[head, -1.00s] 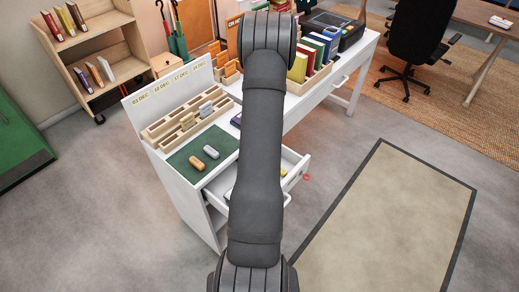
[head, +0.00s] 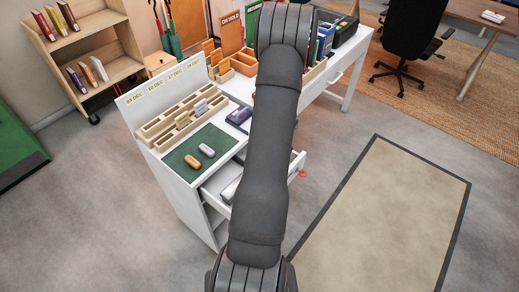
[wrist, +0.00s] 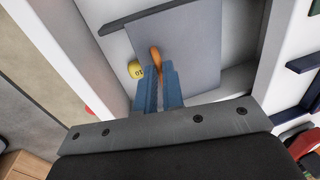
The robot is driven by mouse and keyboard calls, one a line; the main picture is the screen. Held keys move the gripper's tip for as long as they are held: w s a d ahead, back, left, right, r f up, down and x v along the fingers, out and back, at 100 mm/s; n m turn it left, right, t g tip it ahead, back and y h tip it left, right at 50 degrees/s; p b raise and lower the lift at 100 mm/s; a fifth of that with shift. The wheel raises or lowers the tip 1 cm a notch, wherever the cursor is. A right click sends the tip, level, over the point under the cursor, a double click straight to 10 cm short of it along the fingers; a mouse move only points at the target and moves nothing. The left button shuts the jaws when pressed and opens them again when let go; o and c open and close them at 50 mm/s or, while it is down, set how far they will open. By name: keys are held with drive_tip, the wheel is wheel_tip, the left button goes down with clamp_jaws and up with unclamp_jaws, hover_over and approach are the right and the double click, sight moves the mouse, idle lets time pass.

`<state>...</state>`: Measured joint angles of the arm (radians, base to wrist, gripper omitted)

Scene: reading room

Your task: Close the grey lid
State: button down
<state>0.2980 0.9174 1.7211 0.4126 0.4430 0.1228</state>
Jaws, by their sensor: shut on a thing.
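In the wrist view, a flat grey lid (wrist: 197,48) lies inside the open white drawer. An orange handle (wrist: 156,58) stands up near the lid's left part. My gripper (wrist: 159,72) has blue fingers close together, shut on the orange handle. A yellow round piece marked 10 (wrist: 136,69) sits right beside the handle, at the lid's left edge. In the head view, my arm covers the gripper and most of the open drawer (head: 212,192); I cannot make out the lid's handle there.
A green mat (head: 187,150) on the cabinet top holds an orange piece (head: 192,162) and a grey piece (head: 207,150). Wooden racks (head: 165,124) stand behind it. A dark purple device (head: 239,116) lies to the right.

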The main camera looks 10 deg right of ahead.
drive_tip(key=shift+s+d, duration=1.2)
drive_tip(key=c, duration=1.5)
unclamp_jaws()
drive_tip(key=shift+c, duration=0.2)
drive_tip(key=shift+r, duration=0.1)
wheel_tip(320, 180, up, 17)
drive_tip(key=s+d, duration=0.2)
drive_tip(key=shift+s+d, duration=0.2)
drive_tip(key=f, duration=0.5)
drive_tip(key=w+a+f, duration=0.1)
drive_tip(key=f, duration=0.5)
drive_tip(key=w+a+f, duration=0.1)
drive_tip(key=f, duration=0.5)
drive_tip(key=shift+w+a+f, duration=0.1)
drive_tip(key=shift+w+a, duration=0.1)
